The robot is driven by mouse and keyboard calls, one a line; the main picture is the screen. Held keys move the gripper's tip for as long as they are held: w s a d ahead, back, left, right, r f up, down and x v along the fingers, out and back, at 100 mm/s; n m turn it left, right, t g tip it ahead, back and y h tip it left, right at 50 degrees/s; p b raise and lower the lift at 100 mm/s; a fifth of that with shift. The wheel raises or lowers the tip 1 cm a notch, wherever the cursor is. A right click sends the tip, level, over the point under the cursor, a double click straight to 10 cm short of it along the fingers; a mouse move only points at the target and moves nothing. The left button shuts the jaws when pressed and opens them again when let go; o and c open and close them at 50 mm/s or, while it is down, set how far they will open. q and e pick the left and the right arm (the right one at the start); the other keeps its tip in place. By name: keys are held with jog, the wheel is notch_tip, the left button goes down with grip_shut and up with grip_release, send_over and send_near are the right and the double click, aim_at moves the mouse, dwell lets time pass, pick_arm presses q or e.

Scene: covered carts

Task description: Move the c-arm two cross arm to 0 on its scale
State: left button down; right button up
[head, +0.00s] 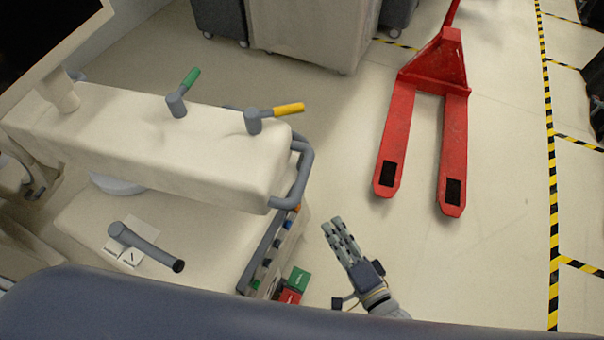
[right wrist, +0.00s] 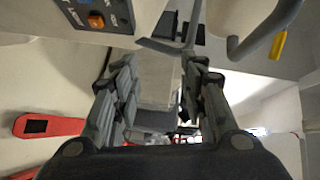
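The C-arm's white cross arm (head: 170,140) runs across the left of the head view. On its top are a lever with a green grip (head: 190,79) and one with a yellow grip (head: 288,109). A grey handle bar (head: 303,165) curves around its right end; a grey bar and yellow grip also show in the right wrist view (right wrist: 279,45). I cannot read a scale on it. My right gripper (head: 333,225) is to the right of and below that end, apart from it. Its fingers are spread and empty in the wrist view. My left gripper is not in view.
A grey lever (head: 145,243) lies over the white base (head: 195,225). Green (head: 298,278) and red boxes sit beside the base. A red pallet jack (head: 437,68) stands right of the C-arm, with clear floor before it. Covered carts (head: 310,30) stand behind.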

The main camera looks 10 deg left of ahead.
aim_at(302, 177)
jog(key=s+a+r+m+t+y, duration=0.2)
jog(key=a+r+m, duration=0.1)
jog(key=r, duration=0.8)
jog(key=shift+p+x, duration=1.75)
jog(key=shift+x, duration=3.8)
grip_shut()
